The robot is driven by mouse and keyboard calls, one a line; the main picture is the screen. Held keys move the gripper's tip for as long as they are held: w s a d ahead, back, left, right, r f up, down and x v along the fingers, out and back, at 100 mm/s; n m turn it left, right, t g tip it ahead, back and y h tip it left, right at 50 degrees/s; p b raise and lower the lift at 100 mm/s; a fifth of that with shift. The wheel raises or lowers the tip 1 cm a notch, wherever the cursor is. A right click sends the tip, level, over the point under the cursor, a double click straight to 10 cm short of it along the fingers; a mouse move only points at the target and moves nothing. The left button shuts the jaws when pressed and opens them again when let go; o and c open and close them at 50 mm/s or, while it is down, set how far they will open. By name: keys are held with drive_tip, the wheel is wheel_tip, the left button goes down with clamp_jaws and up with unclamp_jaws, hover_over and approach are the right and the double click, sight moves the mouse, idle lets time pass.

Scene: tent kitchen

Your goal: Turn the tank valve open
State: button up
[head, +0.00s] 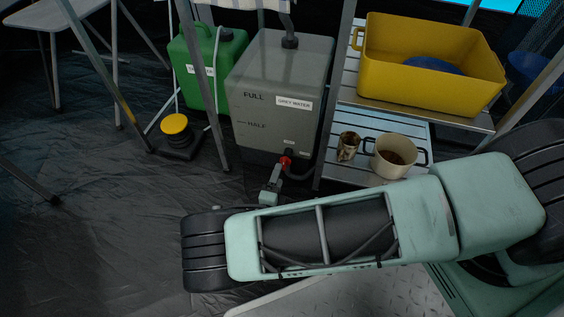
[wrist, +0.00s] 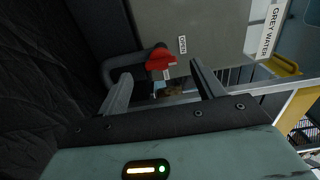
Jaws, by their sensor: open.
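In the wrist view the red handle (wrist: 161,59) sits by the grey tank wall (wrist: 215,30), beside a small label that seems to read OPEN. My gripper (wrist: 158,82) is open, its two fingers apart on either side of the valve in that view. I see no contact with the handle. In the head view my gripper (head: 270,185) is small and partly hidden by my arm, just below the valve.
A green container (head: 207,75) stands left of the tank, with a yellow-topped foot pump (head: 176,130) on the floor. To the right, a slatted shelf (head: 340,178) holds a beige pot (head: 392,157) and a mug (head: 348,147). A yellow tub (head: 430,65) stands above. The left floor is mostly clear.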

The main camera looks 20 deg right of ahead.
drive_tip(key=p+v, duration=0.1)
drive_tip(key=v, duration=0.8)
drive_tip(key=shift+s+p, duration=0.25)
drive_tip(key=shift+p, duration=0.15)
drive_tip(key=shift+a, duration=0.1)
drive_tip(key=s+a+r+m+g+y+p, duration=0.1)
drive_tip(key=s+r+m+g+p, duration=0.15)
drive_tip(key=r+m+g, duration=0.8)
drive_tip(key=s+a+r+m+g+y+p, duration=0.15)
drive_tip(key=s+r+m+g, duration=0.3)
drive_tip(key=r+m, duration=1.1)
drive_tip(key=s+d+r+m+y+p, duration=0.1)
drive_tip(key=s+d+r+m+y, duration=0.15)
drive_tip(key=r+m, duration=0.4)
drive_tip(key=s+d+r+m+y+p, duration=0.1)
drive_tip(key=s+r+m+y+p, duration=0.15)
drive_tip(key=r, duration=0.75)
drive_tip(key=s+d+r+m+y+p, duration=0.1)
drive_tip(key=s+d+r+m+y, duration=0.15)
drive_tip(key=r+m+y, duration=0.4)
wheel_tip(320, 180, up, 39)
drive_tip(key=n+h+p, duration=0.2)
drive_tip(key=p, duration=3.5)
drive_tip(key=shift+a+f+h, duration=0.15)
drive_tip(key=shift+f+h, duration=0.05)
drive_tip(key=shift+h, duration=0.2)
drive_tip(key=shift+f, duration=0.1)
